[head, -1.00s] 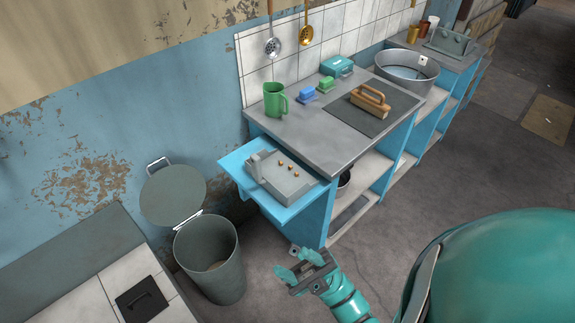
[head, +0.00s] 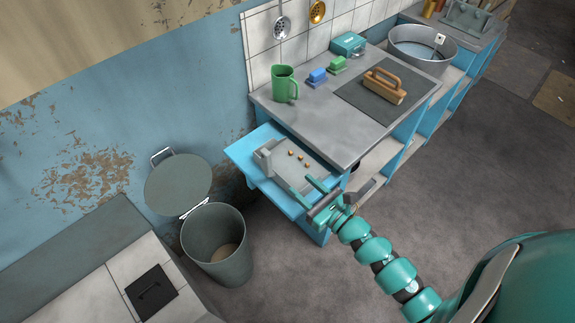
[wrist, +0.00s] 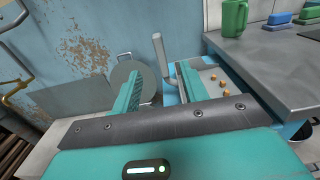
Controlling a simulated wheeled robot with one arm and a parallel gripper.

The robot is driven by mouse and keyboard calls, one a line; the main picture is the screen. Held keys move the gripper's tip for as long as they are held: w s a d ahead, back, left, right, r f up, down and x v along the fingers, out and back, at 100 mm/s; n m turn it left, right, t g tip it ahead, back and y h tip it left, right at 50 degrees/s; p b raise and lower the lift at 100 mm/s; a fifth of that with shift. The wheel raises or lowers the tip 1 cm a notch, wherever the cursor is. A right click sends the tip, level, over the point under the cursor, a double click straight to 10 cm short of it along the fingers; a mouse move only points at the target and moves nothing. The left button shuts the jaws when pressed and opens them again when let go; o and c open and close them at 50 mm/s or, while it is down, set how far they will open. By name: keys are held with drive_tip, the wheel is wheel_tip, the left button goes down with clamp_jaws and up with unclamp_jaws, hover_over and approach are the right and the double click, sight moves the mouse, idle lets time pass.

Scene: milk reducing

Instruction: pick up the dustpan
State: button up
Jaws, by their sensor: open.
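The grey dustpan (head: 288,178) lies on a light-blue side shelf (head: 243,149) at the left end of the counter. Several small orange-brown bits rest in its pan. In the wrist view the dustpan's upright handle (wrist: 159,53) stands beyond and between my fingers, and the pan (wrist: 203,73) shows partly behind the right finger. My gripper (head: 309,196) is open and empty, near the front right edge of the dustpan. Its two teal fingers (wrist: 160,80) are apart in the wrist view. I cannot tell whether a finger touches the pan.
A grey bin (head: 217,250) with its lid (head: 178,184) open stands left of the shelf. Open floor lies in front.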

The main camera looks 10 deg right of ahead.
sight(270, 159)
drive_tip(key=p+x, duration=0.4)
drive_tip(key=x, duration=0.7)
drive_tip(key=shift+a+r, duration=0.1)
drive_tip(key=shift+r, duration=0.05)
drive_tip(key=shift+w+a+f, duration=0.2)
drive_tip(key=shift+w+a, duration=0.1)
drive_tip(key=shift+w, duration=0.15)
drive_tip(key=shift+p+x, duration=1.4)
drive_tip(key=shift+x, duration=0.8)
drive_tip(key=shift+w+a+f, duration=0.25)
drive_tip(key=shift+a+f, duration=0.05)
drive_tip(key=shift+a, duration=0.05)
clamp_jaws()
